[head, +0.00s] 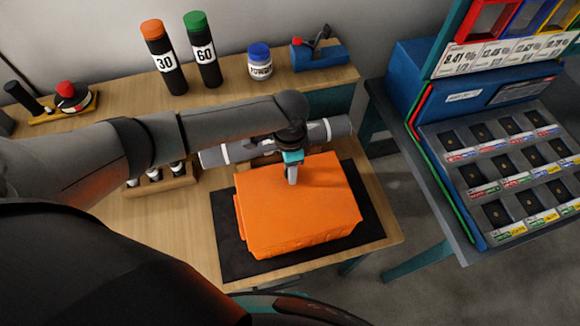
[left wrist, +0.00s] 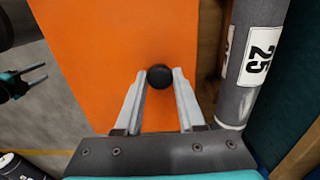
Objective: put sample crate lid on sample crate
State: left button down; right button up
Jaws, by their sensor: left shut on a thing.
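The orange sample crate (head: 300,235) sits on a black mat on the wooden table. The flat orange sample crate lid (head: 325,180) covers its top; its edges look roughly in line with the crate, but I cannot tell whether it rests fully seated. My left gripper (head: 291,178) points down over the lid. In the left wrist view its two fingers (left wrist: 159,85) are shut on the lid's black round knob (left wrist: 160,76). The lid's orange top (left wrist: 110,40) fills the middle there. My right gripper (left wrist: 38,76) shows at the left edge of that view, empty, with its fingers apart.
A grey roll (head: 330,130) lies close behind the crate. The black mat (head: 230,255) shows around the crate. Black bottles (head: 165,65), a white jar (head: 260,70) and a blue tool (head: 320,54) stand at the back. A sorting rack (head: 480,150) stands right, across a gap.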

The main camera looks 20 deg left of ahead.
pick_arm(q)
jog(key=shift+p, duration=0.4)
jog(key=shift+f, duration=0.45)
dwell(0.8)
jog(key=shift+c, duration=2.2)
grip_release()
jog(key=shift+r, duration=0.1)
notch_tip(320, 180, up, 15)
jog(key=shift+p, duration=0.35)
